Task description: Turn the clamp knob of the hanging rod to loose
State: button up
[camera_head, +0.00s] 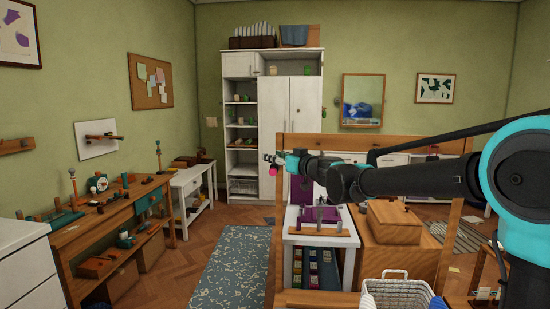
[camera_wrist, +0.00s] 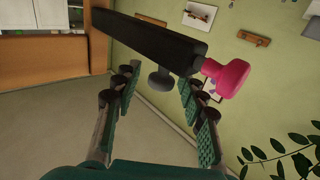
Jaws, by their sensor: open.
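In the wrist view a dark square bar (camera_wrist: 150,42), which looks like the hanging rod, crosses above my open gripper (camera_wrist: 160,80). A grey round knob (camera_wrist: 160,78) shows under the bar, between my two fingertips. A bright pink knob (camera_wrist: 228,77) sticks out by the bar's right end, just right of my right fingertip. I cannot tell whether a finger touches the bar or either knob. In the head view my gripper (camera_head: 287,161) is small, beside the wooden frame's left post, with the pink knob (camera_head: 273,171) just left of it.
A wooden frame (camera_head: 282,225) stands around a white stand (camera_head: 293,232) and a wooden box (camera_head: 400,222). A white basket (camera_head: 395,291) is at the front. A workbench (camera_head: 88,235) with tools lines the left wall. A patterned rug (camera_head: 232,265) lies on open floor.

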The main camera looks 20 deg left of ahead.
grip_shut()
